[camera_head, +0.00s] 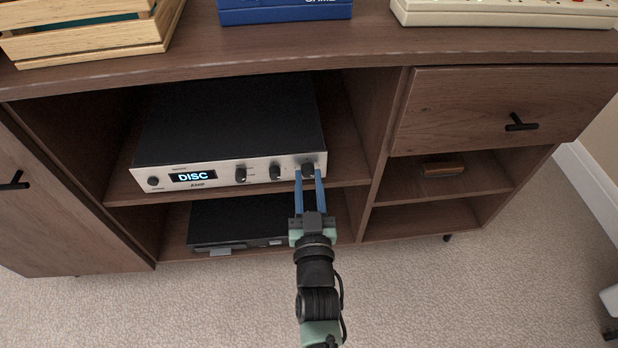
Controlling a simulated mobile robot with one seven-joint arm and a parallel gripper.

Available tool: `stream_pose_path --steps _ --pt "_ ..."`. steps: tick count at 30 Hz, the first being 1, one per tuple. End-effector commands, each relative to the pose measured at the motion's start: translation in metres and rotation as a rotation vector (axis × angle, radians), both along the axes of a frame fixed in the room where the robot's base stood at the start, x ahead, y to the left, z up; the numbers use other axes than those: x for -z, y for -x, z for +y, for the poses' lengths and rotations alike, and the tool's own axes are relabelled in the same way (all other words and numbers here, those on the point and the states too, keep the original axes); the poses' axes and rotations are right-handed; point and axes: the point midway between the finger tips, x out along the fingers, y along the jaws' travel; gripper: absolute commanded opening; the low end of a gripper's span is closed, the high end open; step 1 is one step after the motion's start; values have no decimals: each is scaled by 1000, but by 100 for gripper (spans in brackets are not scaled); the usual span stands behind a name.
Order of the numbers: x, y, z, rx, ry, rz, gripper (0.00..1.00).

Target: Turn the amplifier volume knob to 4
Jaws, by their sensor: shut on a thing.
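The amplifier (235,130) sits on the upper open shelf, with a black top and a silver front panel. Its display (193,176) reads "DISC". Several dark knobs line the panel, including a middle knob (240,175) and one to its right (275,172). The rightmost knob (308,169) is larger. My gripper (309,175) reaches up from below, and its two blue fingers are shut on this rightmost knob, one at each side. The knob's lower part is partly hidden by the fingers. The scale numbers and the knob's pointer are too small to read.
A dark player (240,222) lies on the lower shelf. A wooden crate (90,40), a blue box (285,12) and a cream device (505,12) stand on the cabinet top (350,45). A drawer with a black handle (520,123) is at right. A brown object (443,169) lies below it.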

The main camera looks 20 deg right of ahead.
Motion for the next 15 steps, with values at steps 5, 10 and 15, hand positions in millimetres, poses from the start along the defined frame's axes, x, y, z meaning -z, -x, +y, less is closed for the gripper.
stream_pose_path --steps 5,10,15 --pt "-2 0 1 1 -162 -42 0" --pt "-2 1 1 1 -316 -88 0" --pt "-2 0 1 1 -471 -132 0"
